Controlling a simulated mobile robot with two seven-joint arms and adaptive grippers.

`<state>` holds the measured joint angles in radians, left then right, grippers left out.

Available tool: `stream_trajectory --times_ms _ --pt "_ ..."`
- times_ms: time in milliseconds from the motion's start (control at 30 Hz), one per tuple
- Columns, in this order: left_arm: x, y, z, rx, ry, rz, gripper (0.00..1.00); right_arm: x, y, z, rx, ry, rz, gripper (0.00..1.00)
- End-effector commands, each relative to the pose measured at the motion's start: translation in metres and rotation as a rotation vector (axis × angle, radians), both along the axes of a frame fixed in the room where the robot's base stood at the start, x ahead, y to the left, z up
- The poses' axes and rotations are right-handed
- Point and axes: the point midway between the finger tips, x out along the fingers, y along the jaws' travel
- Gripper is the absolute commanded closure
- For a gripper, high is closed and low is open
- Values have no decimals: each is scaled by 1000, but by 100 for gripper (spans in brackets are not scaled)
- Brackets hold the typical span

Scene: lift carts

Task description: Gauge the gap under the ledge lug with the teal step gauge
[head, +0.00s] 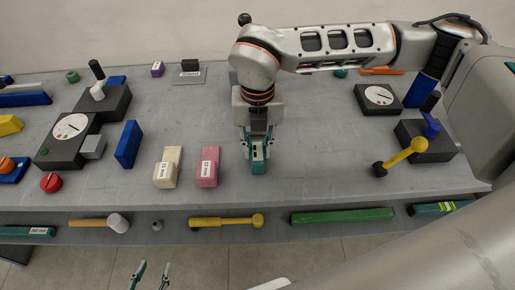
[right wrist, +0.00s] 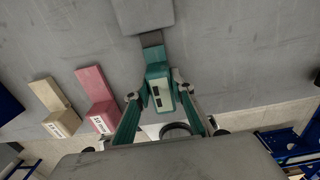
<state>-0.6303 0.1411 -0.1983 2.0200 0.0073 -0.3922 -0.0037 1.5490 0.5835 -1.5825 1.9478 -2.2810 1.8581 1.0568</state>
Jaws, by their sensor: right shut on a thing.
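The teal step gauge (head: 258,161) is held between the fingers of my right gripper (head: 257,143), low over the grey table near its front edge. In the right wrist view the teal gauge (right wrist: 158,84) points away from me, towards a plain grey block (right wrist: 141,15). A darker grey patch lies between them. I cannot tell whether this block is the ledge lug, or whether the gauge touches it. My right arm covers this spot in the head view. My left gripper (head: 149,276) is at the bottom edge, fingers apart and empty, in front of the table.
A cream step block (head: 168,167) and a pink step block (head: 207,167) stand just left of the teal gauge. A yellow mallet (head: 225,222) and a green bar (head: 341,216) lie on the lower shelf. Dial blocks stand left and right.

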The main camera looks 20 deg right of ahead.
Motion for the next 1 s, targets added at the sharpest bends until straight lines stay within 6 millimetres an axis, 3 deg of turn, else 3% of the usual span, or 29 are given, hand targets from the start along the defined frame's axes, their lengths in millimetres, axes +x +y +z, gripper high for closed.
stream_trajectory --times_ms 333,1000 --pt "-5 0 -3 -1 9 0 60 9 -3 0 0 0 -1 100" --pt "5 0 2 -1 -8 0 60 15 -4 0 0 -1 -1 100"
